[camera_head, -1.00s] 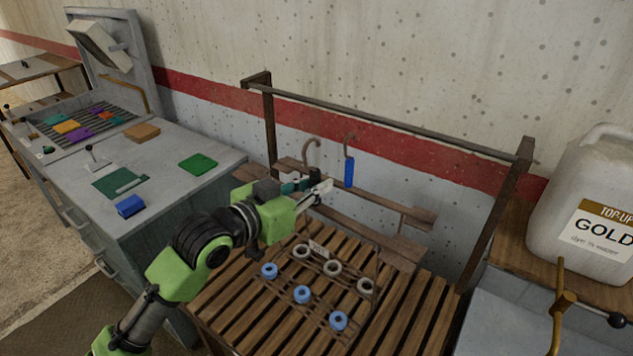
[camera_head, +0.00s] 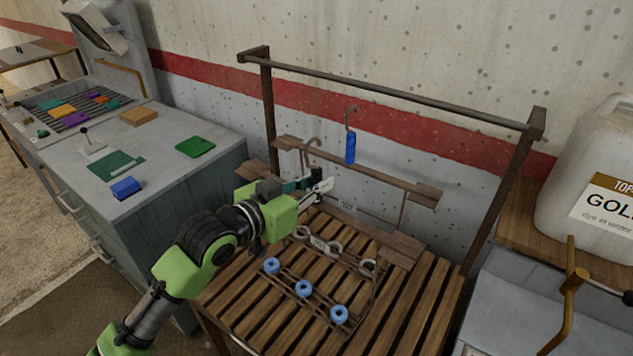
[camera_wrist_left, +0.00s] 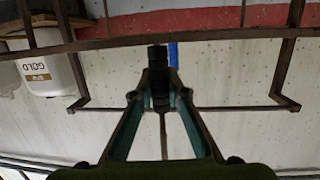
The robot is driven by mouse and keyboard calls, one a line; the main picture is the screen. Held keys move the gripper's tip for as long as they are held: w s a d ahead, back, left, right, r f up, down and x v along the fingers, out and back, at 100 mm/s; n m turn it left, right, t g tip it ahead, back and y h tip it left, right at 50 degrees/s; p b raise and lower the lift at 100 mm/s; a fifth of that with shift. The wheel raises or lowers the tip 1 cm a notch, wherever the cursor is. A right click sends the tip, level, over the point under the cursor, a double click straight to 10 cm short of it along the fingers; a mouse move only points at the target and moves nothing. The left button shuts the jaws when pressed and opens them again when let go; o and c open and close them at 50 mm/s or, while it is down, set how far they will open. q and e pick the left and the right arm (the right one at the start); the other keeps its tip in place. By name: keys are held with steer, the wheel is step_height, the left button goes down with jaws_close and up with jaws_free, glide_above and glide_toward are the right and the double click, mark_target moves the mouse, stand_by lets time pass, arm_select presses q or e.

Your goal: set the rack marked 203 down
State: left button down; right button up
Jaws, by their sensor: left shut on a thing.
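The rack marked 203 is a dark wire frame with a small label plate (camera_head: 318,243) and blue rings (camera_head: 303,288) along its near side. In the left wrist view the fingers (camera_wrist_left: 159,85) close on a dark upright piece. The rack is over the slatted table (camera_head: 405,315); I cannot tell whether it touches the slats. My right gripper is not in view.
Behind stands another hanger with a blue grip (camera_head: 350,149). Grey rings (camera_head: 335,248) lie close beyond the blue ones. A wooden bar (camera_head: 390,179) and a high rail (camera_head: 400,97) cross behind. A white jug (camera_head: 590,185) stands right. Slats at front right are clear.

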arm_select(q)
steer(key=shift+r, duration=0.2)
steer(key=shift+s, duration=0.1)
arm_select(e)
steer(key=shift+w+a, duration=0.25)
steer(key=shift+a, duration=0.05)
arm_select(q)
steer(key=shift+f, duration=0.3)
steer(key=c, duration=1.9)
jaws_free()
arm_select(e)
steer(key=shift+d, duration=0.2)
arm_select(q)
steer(key=shift+o, duration=1.4)
steer(key=shift+f, duration=0.2)
steer(key=o, duration=1.3)
steer(key=shift+o, duration=0.2)
steer(key=shift+r, duration=0.1)
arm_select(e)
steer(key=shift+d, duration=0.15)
arm_select(q)
steer(key=shift+a, duration=0.1)
